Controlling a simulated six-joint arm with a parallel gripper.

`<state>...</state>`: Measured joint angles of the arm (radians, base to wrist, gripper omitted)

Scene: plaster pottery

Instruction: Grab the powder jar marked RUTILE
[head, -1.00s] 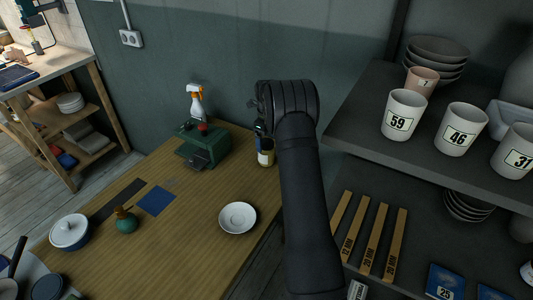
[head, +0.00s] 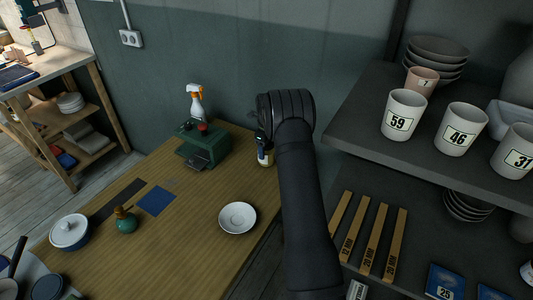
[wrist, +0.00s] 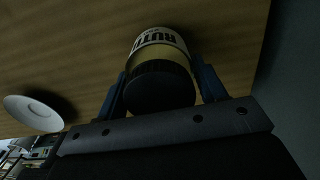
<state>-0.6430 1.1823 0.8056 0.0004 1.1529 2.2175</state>
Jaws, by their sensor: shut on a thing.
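The powder jar (wrist: 158,49) shows in the wrist view with a dark lid, a yellowish body and a white label. The letters "RUTI" are partly readable and appear upside down. My gripper (wrist: 160,88) is shut on the jar, with one blue finger on each side of it. In the head view the jar (head: 265,153) shows at the back right of the wooden table, partly hidden by my arm. The fingers are hidden there behind my wrist. I cannot tell whether the jar touches the table.
A white saucer (head: 238,217) lies on the table (head: 185,235) left of my arm. A green machine (head: 203,147) and a spray bottle (head: 196,103) stand at the back. A dark shelf (head: 370,125) with numbered cups is close on the right. The wall is just behind.

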